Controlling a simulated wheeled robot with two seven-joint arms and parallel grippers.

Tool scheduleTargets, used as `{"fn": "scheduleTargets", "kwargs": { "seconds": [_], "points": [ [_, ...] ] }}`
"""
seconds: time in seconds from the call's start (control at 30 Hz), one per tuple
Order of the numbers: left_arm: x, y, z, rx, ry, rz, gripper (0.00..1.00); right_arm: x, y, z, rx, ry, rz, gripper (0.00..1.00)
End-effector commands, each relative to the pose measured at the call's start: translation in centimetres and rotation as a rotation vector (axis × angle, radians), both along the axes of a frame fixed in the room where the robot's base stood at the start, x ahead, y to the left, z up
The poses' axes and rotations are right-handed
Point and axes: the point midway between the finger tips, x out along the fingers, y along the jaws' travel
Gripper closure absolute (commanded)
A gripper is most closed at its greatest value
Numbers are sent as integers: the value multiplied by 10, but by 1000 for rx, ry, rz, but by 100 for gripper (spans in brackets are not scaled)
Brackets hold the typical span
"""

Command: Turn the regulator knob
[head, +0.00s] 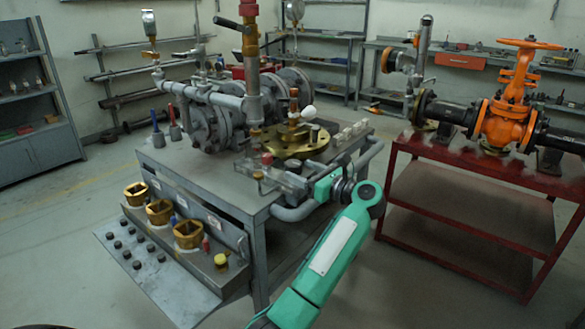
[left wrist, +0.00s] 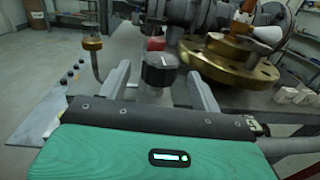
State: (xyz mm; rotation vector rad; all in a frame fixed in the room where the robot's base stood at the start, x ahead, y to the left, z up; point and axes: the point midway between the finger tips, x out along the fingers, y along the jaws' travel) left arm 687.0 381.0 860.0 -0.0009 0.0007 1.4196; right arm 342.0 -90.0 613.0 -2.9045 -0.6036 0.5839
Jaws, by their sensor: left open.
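My left gripper (head: 268,178) reaches in over the front right corner of the grey workbench in the head view. In the left wrist view the left gripper (left wrist: 162,80) is open, its two grey fingers apart. Between them stands a small upright knob-like part (left wrist: 158,68) with a dark band and a pale top, which looks like the regulator knob. I see no finger contact with it. A red part (left wrist: 155,43) shows just behind it, and also in the head view (head: 267,158). The knob's lower part is hidden by the gripper. My right gripper is not in view.
A brass flange (head: 295,143) lies close beside the gripper, with grey pipework and valves behind. A curved metal tube with a brass fitting (left wrist: 92,44) stands left of the fingers. A red table (head: 470,170) with an orange gate valve (head: 508,115) stands right.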

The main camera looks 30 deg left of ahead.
Motion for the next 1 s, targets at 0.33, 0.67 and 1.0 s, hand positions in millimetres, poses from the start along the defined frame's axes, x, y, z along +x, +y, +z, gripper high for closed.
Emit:
{"fn": "scheduleTargets", "kwargs": {
  "seconds": [0.33,0.67,1.0],
  "points": [
    [6,39,0,1,0,-1,35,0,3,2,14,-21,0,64],
    [6,42,0,1,0,-1,37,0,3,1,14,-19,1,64],
    [6,41,0,0,0,-2,80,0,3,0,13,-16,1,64]
  ]
}}
